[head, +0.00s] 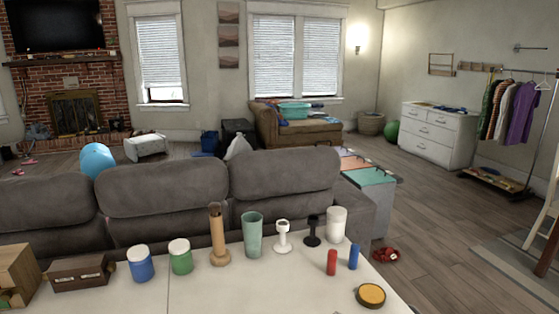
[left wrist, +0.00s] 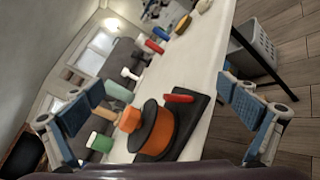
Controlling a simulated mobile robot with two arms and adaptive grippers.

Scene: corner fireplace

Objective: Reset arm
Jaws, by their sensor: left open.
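My left gripper (left wrist: 156,92) shows in the left wrist view, with its two blue-padded fingers spread wide apart and nothing held between them. Beyond the fingers, a round orange and black object (left wrist: 154,128) rests on a black board (left wrist: 193,130) on the white table (left wrist: 205,62). A small red item (left wrist: 178,98) lies on the board. The wrist view is strongly tilted. Neither arm shows in the head view, and my right gripper is in neither view.
In the head view, the white table (head: 200,290) holds blue (head: 140,264) and green (head: 181,258) jars, a tall wooden piece (head: 217,238), a green cup (head: 252,236) and a yellow-topped round item (head: 371,295). A grey sofa (head: 160,185) stands behind it. Open floor (head: 450,240) lies right.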

